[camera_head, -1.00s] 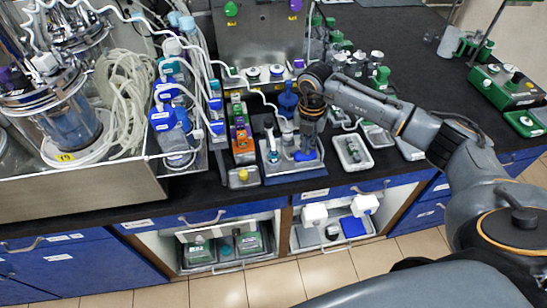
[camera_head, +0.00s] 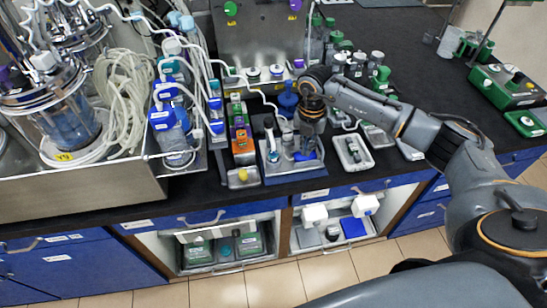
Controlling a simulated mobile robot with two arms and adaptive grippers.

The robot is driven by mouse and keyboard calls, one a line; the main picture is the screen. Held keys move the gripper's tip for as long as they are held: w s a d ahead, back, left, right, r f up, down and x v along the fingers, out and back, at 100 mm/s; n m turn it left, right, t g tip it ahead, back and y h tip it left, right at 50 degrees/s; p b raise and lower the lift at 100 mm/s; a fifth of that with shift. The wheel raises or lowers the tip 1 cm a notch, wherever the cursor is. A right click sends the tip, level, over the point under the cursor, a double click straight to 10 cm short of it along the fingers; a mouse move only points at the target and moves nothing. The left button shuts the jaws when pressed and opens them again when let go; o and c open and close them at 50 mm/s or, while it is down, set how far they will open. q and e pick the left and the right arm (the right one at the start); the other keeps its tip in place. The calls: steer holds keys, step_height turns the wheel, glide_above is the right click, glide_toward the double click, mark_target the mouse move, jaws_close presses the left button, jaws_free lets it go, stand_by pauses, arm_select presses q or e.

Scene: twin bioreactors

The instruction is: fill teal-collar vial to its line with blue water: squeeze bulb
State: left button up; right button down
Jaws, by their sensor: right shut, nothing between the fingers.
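My right gripper (camera_head: 307,146) points down over the blue-based stand (camera_head: 290,177) at the bench's front edge. Its fingers are shut with nothing between them. A blue part (camera_head: 301,156), perhaps the bulb, shows just below and beside the fingertips; whether they touch it I cannot tell. A dark blue bottle-like piece (camera_head: 288,100) stands behind, left of the gripper. My left gripper is not in view.
A white tray (camera_head: 366,164) with small parts lies right of the stand. Glass bioreactor vessels (camera_head: 70,115) and tubing fill the left.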

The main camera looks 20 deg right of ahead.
steer(key=shift+s, duration=0.1)
steer(key=shift+r+p, duration=1.05)
steer(key=shift+r, duration=0.35)
step_height(320, 180, up, 5)
steer(key=p, duration=0.3)
steer(key=shift+f, duration=0.1)
stand_by(0.5)
